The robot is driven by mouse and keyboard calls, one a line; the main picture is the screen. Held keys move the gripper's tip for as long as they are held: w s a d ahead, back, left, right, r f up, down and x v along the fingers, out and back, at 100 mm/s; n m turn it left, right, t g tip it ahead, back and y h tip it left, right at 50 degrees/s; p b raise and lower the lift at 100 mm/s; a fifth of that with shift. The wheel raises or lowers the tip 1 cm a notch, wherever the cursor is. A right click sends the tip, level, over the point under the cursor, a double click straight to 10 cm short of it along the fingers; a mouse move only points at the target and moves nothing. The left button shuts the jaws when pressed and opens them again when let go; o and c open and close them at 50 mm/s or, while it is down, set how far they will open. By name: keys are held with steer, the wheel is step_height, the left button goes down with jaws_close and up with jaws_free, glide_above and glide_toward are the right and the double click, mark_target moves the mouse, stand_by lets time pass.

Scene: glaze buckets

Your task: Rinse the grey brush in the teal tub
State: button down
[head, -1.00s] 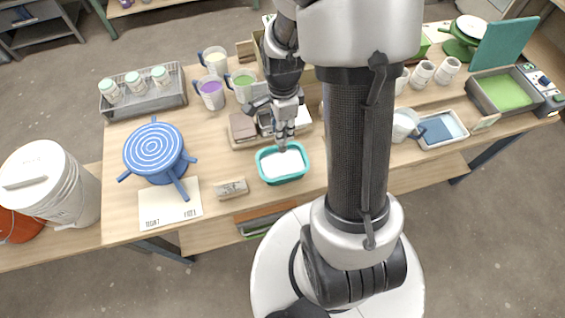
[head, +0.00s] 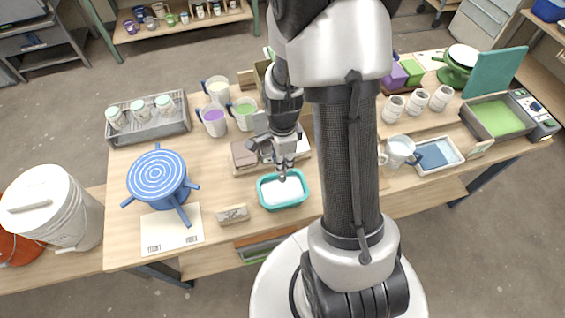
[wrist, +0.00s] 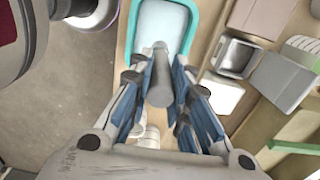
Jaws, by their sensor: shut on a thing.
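The teal tub (head: 264,198) stands near the table's front edge, with pale liquid inside. My gripper (head: 285,160) is right above it, pointing down. In the wrist view, my gripper (wrist: 161,95) is closed around the grey brush (wrist: 160,80), a grey cylinder between the blue-grey finger pads. The brush's far end overlaps the tub's pale inside (wrist: 163,22). In the head view its lower end reaches the tub's opening. I cannot tell how deep the tip is, and the bristles are not clear.
A holder block with compartments (head: 243,155) stands just behind the tub. A blue banding wheel (head: 157,175) and a small label block (head: 232,214) are to the left. Several mugs, including a purple-filled one (head: 213,120), stand behind. A white pitcher (head: 399,151) is at right.

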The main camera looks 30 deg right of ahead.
mark_target(282, 179)
steer(key=shift+f, duration=0.35)
step_height(282, 179, down, 10)
steer(key=b, duration=0.8)
stand_by(0.3)
